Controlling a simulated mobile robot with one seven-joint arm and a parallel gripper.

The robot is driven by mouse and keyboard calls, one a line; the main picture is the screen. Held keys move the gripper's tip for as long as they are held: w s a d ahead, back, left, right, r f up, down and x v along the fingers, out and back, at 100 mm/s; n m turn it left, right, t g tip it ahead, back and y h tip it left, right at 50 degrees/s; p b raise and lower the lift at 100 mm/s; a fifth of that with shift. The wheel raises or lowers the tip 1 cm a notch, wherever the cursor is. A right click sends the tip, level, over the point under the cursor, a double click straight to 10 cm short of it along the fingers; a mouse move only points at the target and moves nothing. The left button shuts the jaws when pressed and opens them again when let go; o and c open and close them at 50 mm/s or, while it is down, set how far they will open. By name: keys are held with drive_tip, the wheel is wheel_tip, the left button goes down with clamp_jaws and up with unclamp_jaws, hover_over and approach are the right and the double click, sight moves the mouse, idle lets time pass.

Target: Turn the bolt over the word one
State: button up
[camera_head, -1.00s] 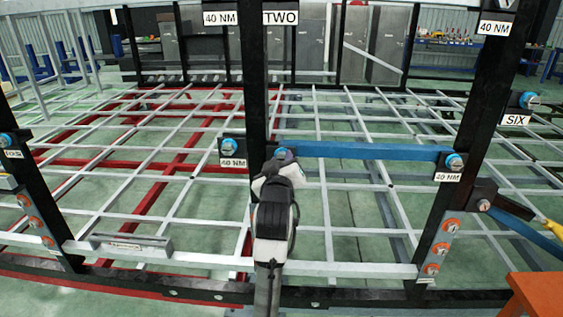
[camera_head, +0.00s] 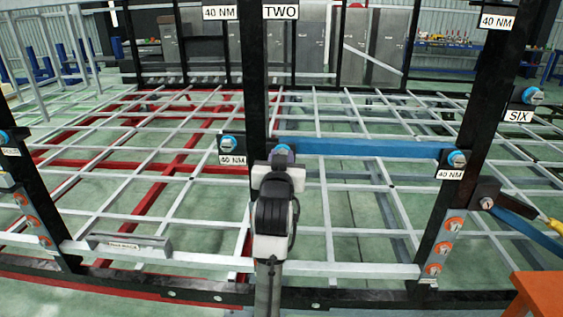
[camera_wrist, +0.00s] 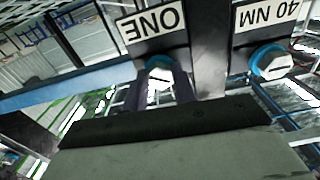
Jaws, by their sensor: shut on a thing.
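The bolt over the word ONE (camera_wrist: 160,65) has a blue ring and a pale head, and sits just beyond the upside-down ONE label (camera_wrist: 152,22) in the wrist view. My gripper's two dark fingers (camera_wrist: 160,90) lie on either side of the bolt head and are shut on it. In the head view my gripper (camera_head: 279,158) is at the left end of the blue beam (camera_head: 360,148), against the black post (camera_head: 252,75). A bit of blue (camera_head: 283,149) shows at its tip; the ONE label is hidden there.
A second blue-ringed bolt (camera_wrist: 271,63) with a 40 NM label (camera_wrist: 265,12) is close beside the fingers. Another bolt (camera_head: 456,159) is at the beam's right end. A thick black post (camera_head: 465,130) stands right, and an orange surface (camera_head: 540,294) fills the bottom right corner.

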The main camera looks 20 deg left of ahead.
drive_tip(key=m+b, duration=0.1)
drive_tip(key=m, duration=0.4)
drive_tip(key=shift+f+m+b, duration=0.15)
drive_tip(key=shift+m+b, duration=0.15)
drive_tip(key=shift+b, duration=0.05)
drive_tip(key=shift+o, duration=0.2)
drive_tip(key=m+b, duration=0.1)
drive_tip(key=m, duration=0.3)
drive_tip(key=shift+s+b, duration=0.1)
drive_tip(key=shift+b, duration=0.25)
drive_tip(key=m+b, duration=0.2)
drive_tip(key=m, duration=0.3)
drive_tip(key=shift+m, duration=0.4)
drive_tip(key=shift+c, duration=0.2)
drive_tip(key=shift+o, duration=0.2)
drive_tip(key=m+b, duration=0.2)
drive_tip(key=m, duration=0.3)
drive_tip(key=shift+m+b, duration=0.3)
drive_tip(key=shift+b, duration=0.1)
drive_tip(key=m+b, duration=0.2)
drive_tip(key=m, duration=0.2)
drive_tip(key=shift+c, duration=0.2)
drive_tip(key=m+b, duration=0.3)
drive_tip(key=m, duration=1.3)
